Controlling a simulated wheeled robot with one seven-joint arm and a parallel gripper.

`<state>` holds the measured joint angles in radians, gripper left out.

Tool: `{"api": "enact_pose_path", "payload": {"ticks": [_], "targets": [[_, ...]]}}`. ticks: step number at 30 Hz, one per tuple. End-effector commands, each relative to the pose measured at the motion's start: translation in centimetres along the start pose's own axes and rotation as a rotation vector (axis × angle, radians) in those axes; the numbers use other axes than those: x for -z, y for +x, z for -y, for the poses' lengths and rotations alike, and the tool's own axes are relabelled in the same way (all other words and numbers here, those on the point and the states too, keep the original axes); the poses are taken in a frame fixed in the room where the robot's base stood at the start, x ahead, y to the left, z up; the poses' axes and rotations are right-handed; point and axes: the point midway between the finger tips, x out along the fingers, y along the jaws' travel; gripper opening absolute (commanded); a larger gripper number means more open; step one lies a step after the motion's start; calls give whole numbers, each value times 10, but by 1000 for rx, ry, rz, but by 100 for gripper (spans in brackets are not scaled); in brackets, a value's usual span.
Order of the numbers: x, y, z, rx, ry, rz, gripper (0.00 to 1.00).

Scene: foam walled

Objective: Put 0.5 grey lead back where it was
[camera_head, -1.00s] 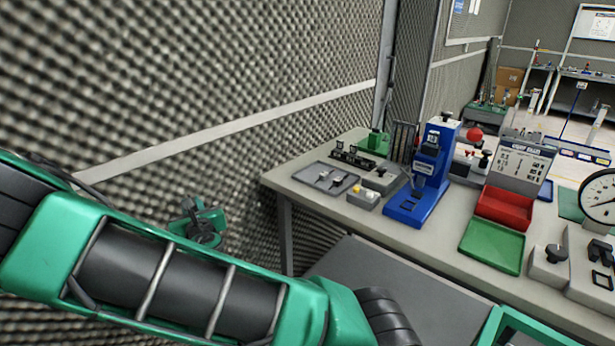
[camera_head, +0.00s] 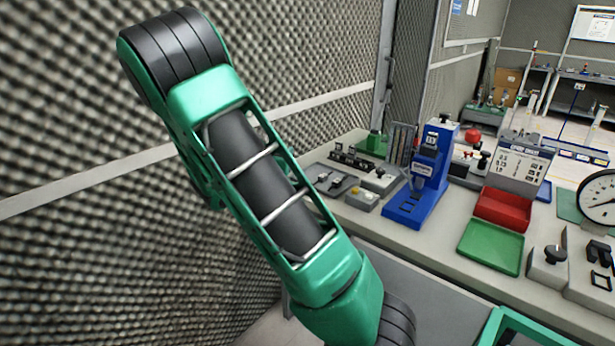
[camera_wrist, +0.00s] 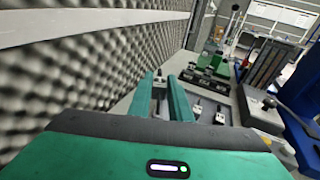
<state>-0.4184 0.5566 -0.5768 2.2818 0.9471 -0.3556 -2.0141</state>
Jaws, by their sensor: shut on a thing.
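My gripper (camera_wrist: 160,84) shows in the wrist view, its two green fingers closed about a small thing, with a dark top (camera_wrist: 159,77) between them. I take it for the 0.5 grey lead, but no label is readable and the fingers hide most of it. In the head view, a dark grey tray (camera_head: 345,186) with small grey and black pieces lies at the bench's left end, partly behind my arm. In the wrist view, small pieces (camera_wrist: 196,108) lie beyond and right of the fingers. My gripper is outside the head view.
Red (camera_head: 503,207) and green (camera_head: 491,247) trays and a dial gauge (camera_head: 600,196) are farther right. A foam wall (camera_head: 70,100) runs close on the left.

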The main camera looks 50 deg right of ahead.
Motion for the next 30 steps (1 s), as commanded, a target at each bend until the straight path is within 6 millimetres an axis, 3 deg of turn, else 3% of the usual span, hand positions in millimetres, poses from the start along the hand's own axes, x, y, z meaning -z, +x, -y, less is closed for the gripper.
{"api": "enact_pose_path", "payload": {"ticks": [15,23,30], "targets": [[45,90,50,4,-1,0,0],[55,104,56,0,-2,0,0],[83,109,56,2,-4,0,0]]}}
